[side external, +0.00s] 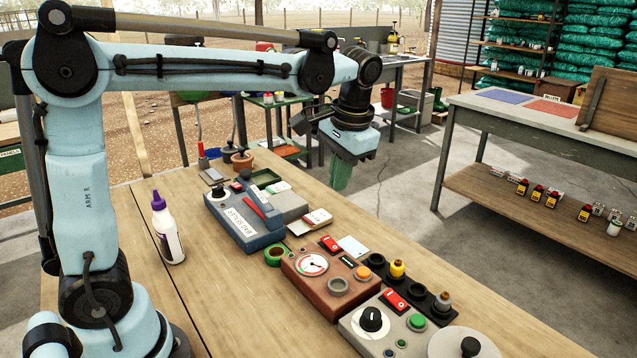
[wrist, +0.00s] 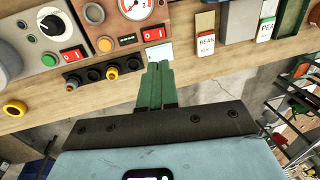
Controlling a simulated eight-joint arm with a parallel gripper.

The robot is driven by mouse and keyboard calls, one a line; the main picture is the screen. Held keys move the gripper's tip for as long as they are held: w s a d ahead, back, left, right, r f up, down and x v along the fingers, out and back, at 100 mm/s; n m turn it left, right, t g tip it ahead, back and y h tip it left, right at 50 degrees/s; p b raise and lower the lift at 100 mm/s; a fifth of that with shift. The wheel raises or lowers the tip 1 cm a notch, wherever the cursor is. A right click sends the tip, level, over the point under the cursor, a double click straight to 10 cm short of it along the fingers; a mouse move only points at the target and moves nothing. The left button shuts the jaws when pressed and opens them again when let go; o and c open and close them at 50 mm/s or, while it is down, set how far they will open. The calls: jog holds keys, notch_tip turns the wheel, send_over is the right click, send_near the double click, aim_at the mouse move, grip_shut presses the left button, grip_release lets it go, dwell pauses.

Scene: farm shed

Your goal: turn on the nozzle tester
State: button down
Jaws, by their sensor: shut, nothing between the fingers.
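A red-brown box (side external: 312,290) with a round gauge, an orange button and a red rocker switch (side external: 331,243) stands on the bench; it looks like the nozzle tester, but I read no name on it. Its switch, marked 0 and 1, shows in the wrist view (wrist: 153,33); its position is unclear. A grey box (side external: 378,325) beside it has a black knob, a green button and another red rocker switch (side external: 396,301). My gripper (side external: 340,186) is shut and empty, pointing down, above and apart from the boxes. Its green fingers (wrist: 160,68) show in the wrist view.
A black rack (side external: 420,297) with yellow and brass nozzles stands beside the boxes. A blue bag sealer (side external: 240,222), seed packets (side external: 317,217), a green tape roll (side external: 276,254) and a white bottle (side external: 168,235) are on the bench.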

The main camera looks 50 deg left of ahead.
aim_at(328, 240)
jog(key=a+f, duration=0.1)
jog(key=f, duration=0.8)
jog(key=a+f, duration=0.1)
jog(key=f, duration=0.3)
jog(key=shift+a+f, duration=0.15)
jog(key=shift+a, duration=0.15)
jog(key=shift+a+f+h, duration=0.2)
jog(key=shift+f+h, duration=0.05)
jog(key=shift+h, duration=0.15)
jog(key=shift+d, duration=0.1)
jog(key=shift+d, duration=0.1)
jog(key=shift+d, duration=0.8)
jog(key=shift+r, duration=0.2)
